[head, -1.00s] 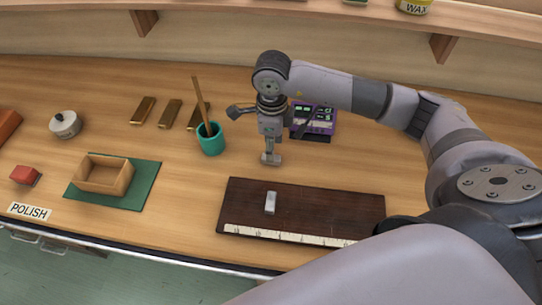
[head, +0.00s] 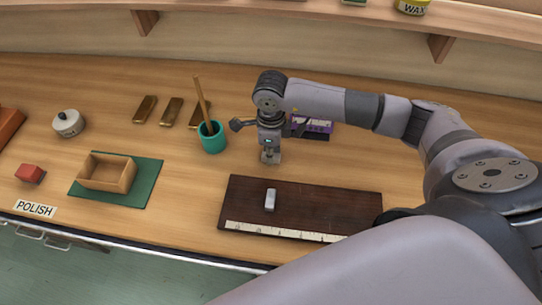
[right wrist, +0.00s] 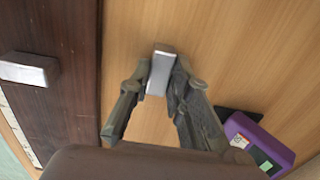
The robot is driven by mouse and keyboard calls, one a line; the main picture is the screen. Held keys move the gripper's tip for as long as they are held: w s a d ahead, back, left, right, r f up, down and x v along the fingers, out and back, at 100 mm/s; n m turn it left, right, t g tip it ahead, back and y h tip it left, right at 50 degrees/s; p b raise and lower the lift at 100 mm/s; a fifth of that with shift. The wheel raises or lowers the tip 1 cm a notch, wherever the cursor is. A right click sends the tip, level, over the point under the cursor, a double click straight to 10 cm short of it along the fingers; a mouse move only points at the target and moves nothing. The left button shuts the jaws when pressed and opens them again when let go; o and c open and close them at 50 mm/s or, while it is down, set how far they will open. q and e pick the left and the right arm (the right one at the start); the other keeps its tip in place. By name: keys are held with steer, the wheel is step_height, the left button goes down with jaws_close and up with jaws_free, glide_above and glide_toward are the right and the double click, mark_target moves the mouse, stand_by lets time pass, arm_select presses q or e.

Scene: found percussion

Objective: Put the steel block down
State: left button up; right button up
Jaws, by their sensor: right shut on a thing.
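My right gripper (head: 270,157) is shut on a steel block (right wrist: 160,72), a small bright grey bar between its two fingers in the right wrist view. The gripper points down over bare wood just behind the dark board (head: 330,198). I cannot tell whether the held block touches the table. A second, similar steel block (head: 270,200) lies on the dark board; it also shows at the left of the right wrist view (right wrist: 28,70). My left gripper is not in view.
A teal cup (head: 212,138) with a stick stands left of the gripper. A purple device (head: 316,127) lies behind it to the right. Several brass bars (head: 171,110) and a wooden box (head: 106,173) on a green mat (head: 148,180) are farther left. Wood between mat and board is clear.

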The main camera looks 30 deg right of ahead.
jaws_close()
steer(key=shift+w+r, duration=0.1)
steer(key=shift+r, duration=0.35)
step_height(320, 180, up, 19)
steer(key=b, duration=0.3)
steer(key=shift+r, duration=0.1)
